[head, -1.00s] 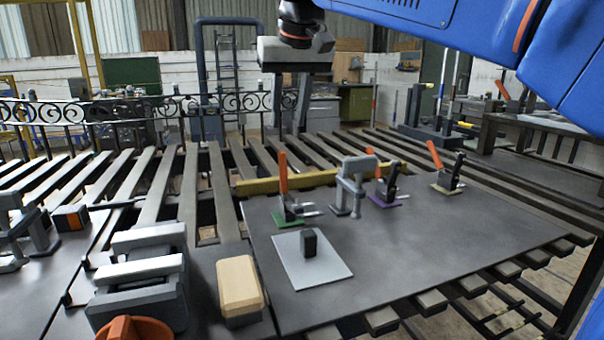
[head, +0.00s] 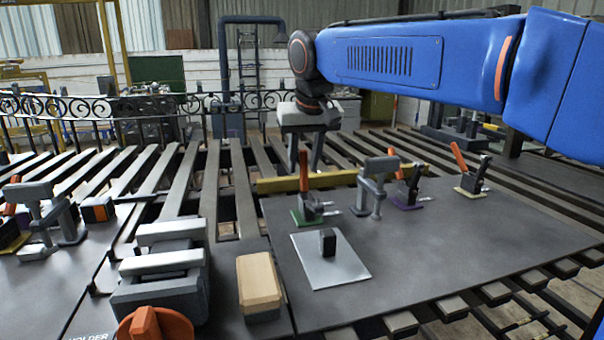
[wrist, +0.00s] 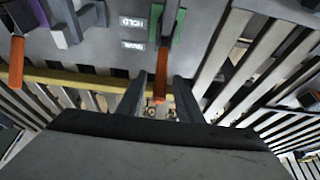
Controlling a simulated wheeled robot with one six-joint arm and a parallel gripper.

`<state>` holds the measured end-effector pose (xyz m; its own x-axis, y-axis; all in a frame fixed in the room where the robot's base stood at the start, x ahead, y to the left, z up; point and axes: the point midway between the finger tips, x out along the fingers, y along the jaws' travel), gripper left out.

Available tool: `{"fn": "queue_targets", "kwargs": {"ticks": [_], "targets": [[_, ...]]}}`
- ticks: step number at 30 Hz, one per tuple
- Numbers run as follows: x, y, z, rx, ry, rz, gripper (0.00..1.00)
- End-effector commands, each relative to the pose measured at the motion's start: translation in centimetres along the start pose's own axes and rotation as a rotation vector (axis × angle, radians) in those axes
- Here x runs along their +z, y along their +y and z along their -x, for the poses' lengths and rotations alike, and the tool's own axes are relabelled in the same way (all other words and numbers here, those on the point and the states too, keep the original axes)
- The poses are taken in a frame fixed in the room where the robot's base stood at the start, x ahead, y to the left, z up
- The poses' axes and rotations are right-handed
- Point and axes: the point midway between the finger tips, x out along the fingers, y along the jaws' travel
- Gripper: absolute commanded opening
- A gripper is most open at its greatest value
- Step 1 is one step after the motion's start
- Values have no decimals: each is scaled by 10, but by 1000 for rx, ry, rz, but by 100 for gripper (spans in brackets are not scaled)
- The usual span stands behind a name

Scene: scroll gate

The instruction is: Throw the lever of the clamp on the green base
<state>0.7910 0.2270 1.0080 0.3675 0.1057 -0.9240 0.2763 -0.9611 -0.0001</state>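The clamp on the green base (head: 308,215) stands at the back left of the dark board, with its orange lever (head: 303,172) pointing up. My gripper (head: 306,160) is open and empty, fingers pointing down, at the top of this lever in the head view. In the wrist view the green base (wrist: 181,28) is at the top, and the orange lever (wrist: 162,72) runs down into the gap between my two spread fingers (wrist: 160,92). I see no finger touching it; the depth between them is hard to tell.
A grey stand (head: 371,190) is close right of the clamp. Beyond it are a purple-base clamp (head: 408,190) and a yellow-base clamp (head: 470,182), both with orange levers. A yellow bar (head: 335,180) runs behind. A black block on a light plate (head: 345,272) lies in front.

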Motion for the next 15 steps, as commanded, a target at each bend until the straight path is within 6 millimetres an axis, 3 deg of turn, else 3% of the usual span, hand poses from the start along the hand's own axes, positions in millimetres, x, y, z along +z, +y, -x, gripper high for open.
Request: {"fn": "queue_targets", "kwargs": {"ticks": [6,15], "targets": [[0,0,-29,0,-1,0,33],[0,0,-41,0,0,0,33]]}}
